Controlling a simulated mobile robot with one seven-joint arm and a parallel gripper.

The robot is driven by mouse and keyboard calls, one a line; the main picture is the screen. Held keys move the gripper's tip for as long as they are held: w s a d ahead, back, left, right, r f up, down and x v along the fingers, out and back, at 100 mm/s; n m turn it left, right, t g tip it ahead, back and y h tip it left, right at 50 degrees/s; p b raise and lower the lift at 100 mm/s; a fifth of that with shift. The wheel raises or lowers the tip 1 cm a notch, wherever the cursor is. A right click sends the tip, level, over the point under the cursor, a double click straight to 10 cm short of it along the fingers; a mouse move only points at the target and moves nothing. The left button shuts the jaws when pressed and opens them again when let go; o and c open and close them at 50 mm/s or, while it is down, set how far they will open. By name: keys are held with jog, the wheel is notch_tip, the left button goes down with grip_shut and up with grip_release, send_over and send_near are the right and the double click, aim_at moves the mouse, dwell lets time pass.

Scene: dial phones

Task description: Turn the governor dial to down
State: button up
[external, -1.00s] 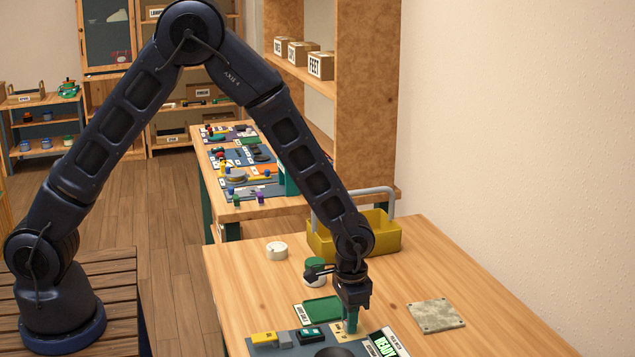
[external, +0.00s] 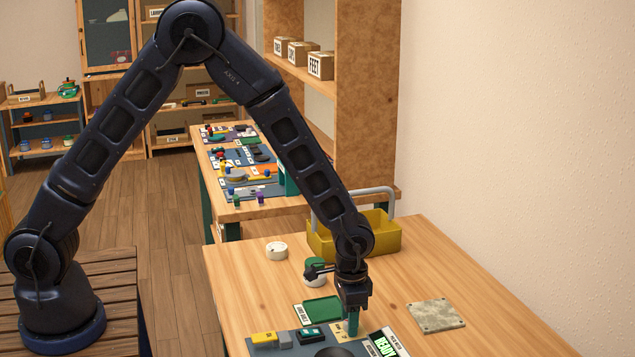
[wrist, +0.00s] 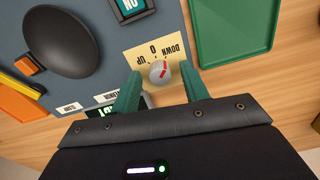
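The governor dial (wrist: 160,73) is a small round grey knob with a red mark, on a yellow plate (wrist: 143,62) printed with DOWN, 0 and UP. The plate also shows in the external view (external: 338,329), where my fingers hide the dial. My gripper (wrist: 160,68) is over the plate, pointing down, with one green finger on each side of the dial. Gaps show between the fingers and the knob, so it is open around the dial. My gripper in the external view (external: 352,322) is low at the panel. I cannot tell exactly which label the red mark points at.
A green tray (external: 322,310) lies beside the panel. A large black dome (wrist: 62,42) and an orange switch (wrist: 28,66) are on the grey panel. A yellow basket (external: 385,238), a white round item (external: 277,250) and a stone tile (external: 436,316) stand on the table.

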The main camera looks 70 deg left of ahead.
notch_tip(320, 180, up, 11)
jog(key=shift+f, duration=0.15)
dwell(0.5)
dwell(0.4)
jog(key=s+a+r+t, duration=0.1)
jog(key=s+a+r, duration=0.3)
jog(key=s+r, duration=0.55)
jog(key=s+a+r+t, duration=0.1)
jog(key=s+a+r, duration=0.4)
jog(key=r, duration=0.7)
jog(key=s+a+r+t, duration=0.1)
jog(key=s+r, duration=0.2)
jog(key=s, duration=0.9)
jog(key=s+a+r+n+t, duration=0.1)
jog(key=s+a+r, duration=0.1)
jog(key=s, duration=1)
jog(key=shift+s+a+r+t, duration=0.2)
jog(key=shift+a+r+t, duration=0.1)
jog(key=shift+r, duration=0.1)
